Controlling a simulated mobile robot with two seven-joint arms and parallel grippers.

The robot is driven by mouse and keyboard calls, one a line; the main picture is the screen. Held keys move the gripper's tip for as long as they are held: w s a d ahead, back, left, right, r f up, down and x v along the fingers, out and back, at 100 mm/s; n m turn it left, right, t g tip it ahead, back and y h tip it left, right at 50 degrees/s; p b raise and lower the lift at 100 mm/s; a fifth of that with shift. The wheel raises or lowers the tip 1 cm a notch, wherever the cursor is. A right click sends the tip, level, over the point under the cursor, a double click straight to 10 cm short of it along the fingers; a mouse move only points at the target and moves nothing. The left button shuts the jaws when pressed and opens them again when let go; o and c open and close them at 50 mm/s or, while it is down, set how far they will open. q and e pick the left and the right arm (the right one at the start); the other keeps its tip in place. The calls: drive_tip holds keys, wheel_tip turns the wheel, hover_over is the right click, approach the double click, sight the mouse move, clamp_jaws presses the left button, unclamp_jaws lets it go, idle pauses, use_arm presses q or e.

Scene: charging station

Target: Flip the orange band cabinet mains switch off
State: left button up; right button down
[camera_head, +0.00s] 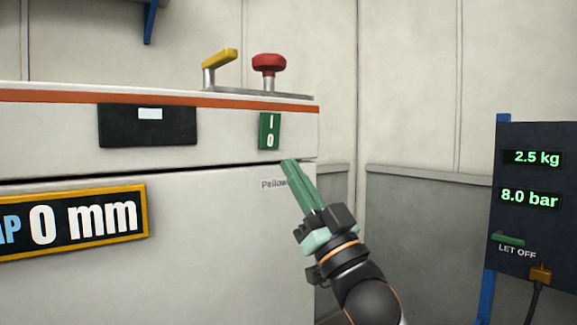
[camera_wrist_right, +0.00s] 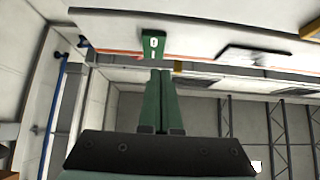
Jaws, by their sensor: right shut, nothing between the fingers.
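The cabinet (camera_head: 60,120) is pale, with an orange band (camera_head: 220,100) along its upper front. The mains switch (camera_head: 269,131) is a green rocker marked I above 0, near the right end of the front, just below the band. In the right wrist view the switch (camera_wrist_right: 153,45) appears upside down beyond the fingertips. My right gripper (camera_head: 290,164) is shut and empty, its green fingers pointing up and left, just below and right of the switch. The fingers also show in the right wrist view (camera_wrist_right: 161,74). I cannot tell whether they touch the cabinet. My left gripper is not in view.
A red mushroom button (camera_head: 269,64) and a yellow lever (camera_head: 219,59) stand on the cabinet top. A dark slotted panel (camera_head: 147,125) and a "0 mm" display (camera_head: 80,222) are left of the switch. A dark readout panel (camera_head: 535,190) stands at the right.

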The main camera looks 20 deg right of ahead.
drive_tip(key=s+d+f+b, duration=0.1)
drive_tip(key=s+f+b, duration=0.1)
drive_tip(key=f, duration=0.4)
drive_tip(key=shift+s+d+f, duration=0.25)
drive_tip(key=shift+s, duration=0.45)
